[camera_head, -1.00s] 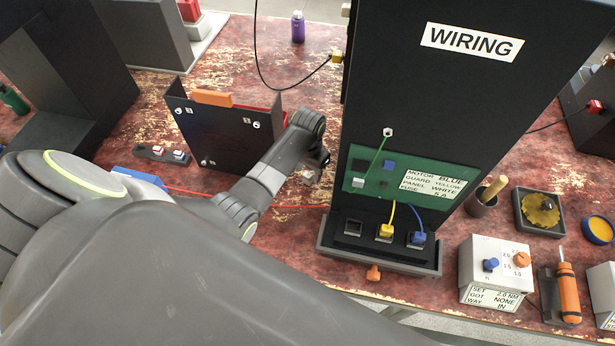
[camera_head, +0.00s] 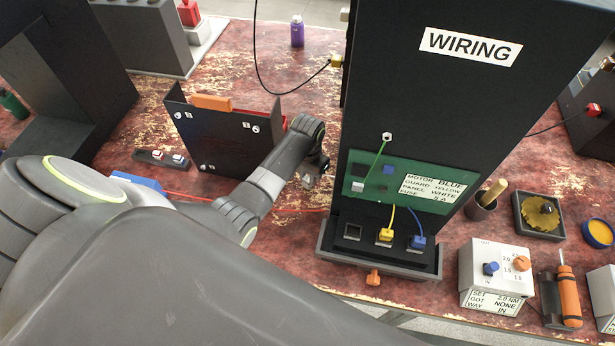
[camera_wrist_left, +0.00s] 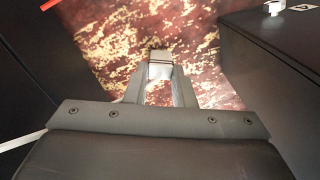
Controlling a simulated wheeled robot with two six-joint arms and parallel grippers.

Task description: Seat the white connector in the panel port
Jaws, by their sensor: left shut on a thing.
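My left gripper (camera_head: 312,178) hangs just left of the black WIRING panel. It is shut on a small whitish block (camera_wrist_left: 158,73), which looks like the white connector; the fingers hide much of it. The panel's base has a row of ports: an empty square port (camera_head: 352,231) at left, then a yellow connector (camera_head: 384,235) and a blue connector (camera_head: 417,242), each seated with its wire. The held block is apart from the empty port, up and to its left. A label on the green board (camera_head: 375,172) reads PANEL WHITE. My right gripper is not in view.
A white plug (camera_head: 357,187) on a green wire sits at the green board's left. A dark upright sheet with an orange handle (camera_head: 211,102) stands left of my gripper. A red cable (camera_head: 290,209) lies below it. A white dial box (camera_head: 495,275) stands right of the panel.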

